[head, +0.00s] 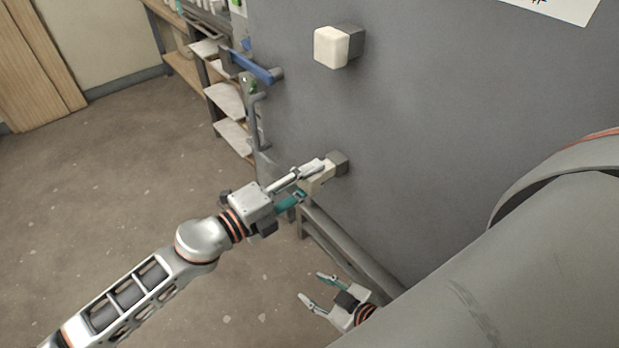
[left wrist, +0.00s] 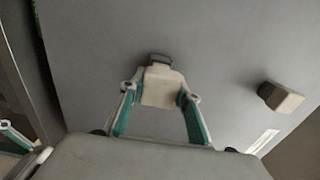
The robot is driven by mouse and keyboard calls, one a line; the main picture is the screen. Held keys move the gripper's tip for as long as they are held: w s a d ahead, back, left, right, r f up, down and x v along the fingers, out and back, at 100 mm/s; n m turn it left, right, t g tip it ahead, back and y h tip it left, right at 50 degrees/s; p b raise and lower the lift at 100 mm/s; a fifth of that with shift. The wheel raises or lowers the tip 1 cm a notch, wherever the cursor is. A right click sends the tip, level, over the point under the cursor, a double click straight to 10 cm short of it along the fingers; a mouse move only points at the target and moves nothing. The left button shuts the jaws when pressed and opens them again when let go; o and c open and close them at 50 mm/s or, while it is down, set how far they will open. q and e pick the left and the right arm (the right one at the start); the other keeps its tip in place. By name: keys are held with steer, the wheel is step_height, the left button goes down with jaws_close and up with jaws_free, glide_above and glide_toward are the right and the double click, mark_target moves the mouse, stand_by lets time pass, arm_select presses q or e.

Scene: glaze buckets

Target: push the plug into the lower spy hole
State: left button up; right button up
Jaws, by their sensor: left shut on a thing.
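The cream plug (head: 317,182) is between the fingers of my left gripper (head: 311,177), which is shut on it. The plug's far end is right at the dark grey lower spy hole (head: 340,162) on the grey kiln wall. In the left wrist view the plug (left wrist: 161,86) lines up with the lower spy hole (left wrist: 159,59), whose rim shows just beyond it. I cannot tell whether any of the plug is inside the hole. My right gripper (head: 312,287) is open and empty, low in the head view and well below the spy hole.
Another cream plug (head: 332,47) sits in the upper spy hole (head: 352,43). A blue-handled latch (head: 251,67) is on the wall's left edge. Shelves (head: 228,100) stand behind at the left. A grey frame rail (head: 345,243) runs below the wall. The floor at left is clear.

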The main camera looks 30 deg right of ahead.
mark_target(325, 170)
arm_select(q)
steer(key=shift+d, duration=0.15)
steer(key=shift+w+d, duration=0.15)
steer(key=shift+d, duration=0.65)
steer(key=shift+d, duration=0.25)
steer(key=shift+w+d, duration=0.1)
steer(key=shift+d, duration=0.3)
steer(key=shift+d, duration=0.45)
stand_by(0.4)
steer(key=o, duration=1.3)
steer(key=shift+o, duration=1.4)
